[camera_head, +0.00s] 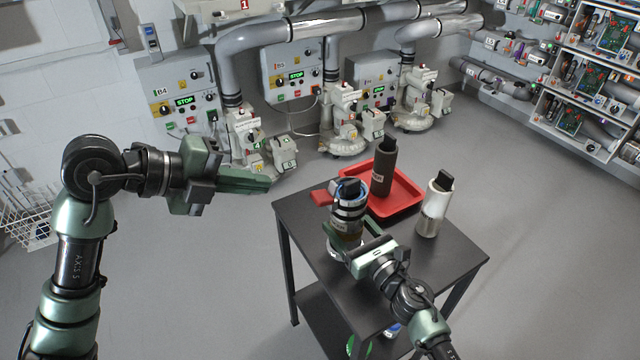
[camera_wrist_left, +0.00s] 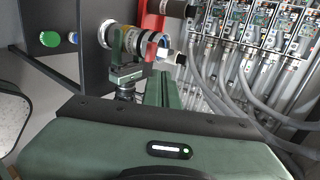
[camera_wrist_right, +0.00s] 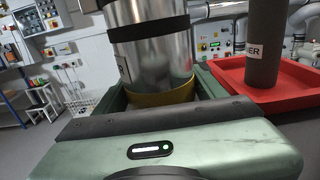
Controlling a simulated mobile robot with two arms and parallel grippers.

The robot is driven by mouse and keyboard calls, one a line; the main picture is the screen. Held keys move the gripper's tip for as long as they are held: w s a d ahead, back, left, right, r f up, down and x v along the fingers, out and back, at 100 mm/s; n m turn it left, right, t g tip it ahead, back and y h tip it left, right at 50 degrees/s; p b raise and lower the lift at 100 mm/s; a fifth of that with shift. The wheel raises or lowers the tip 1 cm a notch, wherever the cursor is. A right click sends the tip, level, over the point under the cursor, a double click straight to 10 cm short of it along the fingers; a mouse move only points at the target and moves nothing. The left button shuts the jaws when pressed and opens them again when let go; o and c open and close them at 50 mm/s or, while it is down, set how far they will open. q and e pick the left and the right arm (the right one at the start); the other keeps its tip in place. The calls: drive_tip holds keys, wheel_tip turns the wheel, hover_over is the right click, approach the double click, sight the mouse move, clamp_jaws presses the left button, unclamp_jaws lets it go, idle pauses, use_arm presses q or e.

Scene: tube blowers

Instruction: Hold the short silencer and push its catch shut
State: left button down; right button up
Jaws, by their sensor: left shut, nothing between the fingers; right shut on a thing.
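My right gripper (camera_head: 353,240) is shut on the banded silencer (camera_head: 348,212), a short upright cylinder with black and silver bands, at the table's left side. A red catch lever (camera_head: 322,197) sticks out to the left from its upper part. In the right wrist view the silencer (camera_wrist_right: 150,55) stands between the fingers, with a brass-coloured band low down. The silencer also shows in the left wrist view (camera_wrist_left: 132,42). My left gripper (camera_head: 266,184) is shut and empty, in the air left of the catch and apart from it. I cannot tell whether the silencer touches the table.
A red tray (camera_head: 408,195) holds a tall dark cylinder (camera_head: 382,180). A white and silver cylinder (camera_head: 433,212) stands on the right of the black table (camera_head: 440,262). Blower units and pipes line the back wall. The floor left of the table is clear.

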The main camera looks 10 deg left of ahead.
sight(336, 184)
use_arm(q)
drive_tip(key=shift+w+d+f, duration=0.1)
drive_tip(key=x, duration=0.9)
drive_tip(key=r+x, duration=0.1)
drive_tip(key=x, duration=0.3)
drive_tip(key=shift+w+d+f, duration=0.25)
drive_tip(key=shift+w+d, duration=0.05)
drive_tip(key=shift+d, duration=0.2)
drive_tip(key=shift+w+d+r+g+y, duration=0.25)
drive_tip(key=shift+g+y, duration=0.15)
drive_tip(key=shift+y, duration=0.2)
drive_tip(key=y, duration=0.1)
drive_tip(key=g+y, duration=0.1)
drive_tip(key=d+g, duration=0.1)
drive_tip(key=shift+w+r+y, duration=0.25)
drive_tip(key=shift+w+y, duration=0.15)
drive_tip(key=shift+w+d+f+g+y, duration=0.15)
drive_tip(key=shift+d+g+y, duration=0.1)
drive_tip(key=shift+g+y, duration=0.2)
drive_tip(key=shift+w+d+r+g+y, duration=0.1)
drive_tip(key=shift+d+g+y, duration=0.25)
drive_tip(key=shift+y, duration=0.2)
drive_tip(key=g+y, duration=0.1)
drive_tip(key=y, duration=0.1)
drive_tip(key=g+y, duration=0.1)
drive_tip(key=shift+w+d+f+g, duration=0.15)
drive_tip(key=shift+d+f+g, duration=0.05)
drive_tip(key=shift+d+g, duration=0.1)
drive_tip(key=shift+a+r+y, duration=0.1)
drive_tip(key=shift+y, duration=0.4)
